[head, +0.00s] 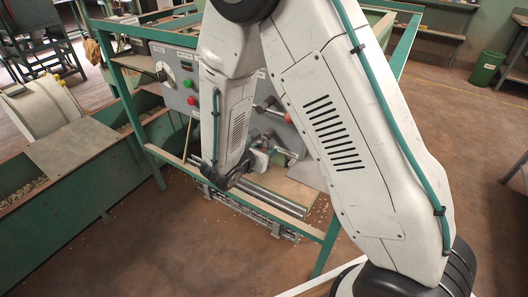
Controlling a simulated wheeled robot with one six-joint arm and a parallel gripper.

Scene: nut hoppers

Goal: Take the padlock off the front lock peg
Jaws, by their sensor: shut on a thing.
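My gripper (280,153) is at the front of the grey control panel (190,92), just right of my wrist, and points at the panel's lower right part. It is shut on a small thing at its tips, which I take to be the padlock. The padlock and the front lock peg are too small and too covered by my gripper to make out clearly. I cannot tell whether the shackle is still around the peg.
A green frame (157,165) surrounds the panel, with metal rollers (262,198) below my gripper. Red-tipped levers (265,104) stick out just above it. A green trough (75,190) is at left. Brown floor in front is mostly clear.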

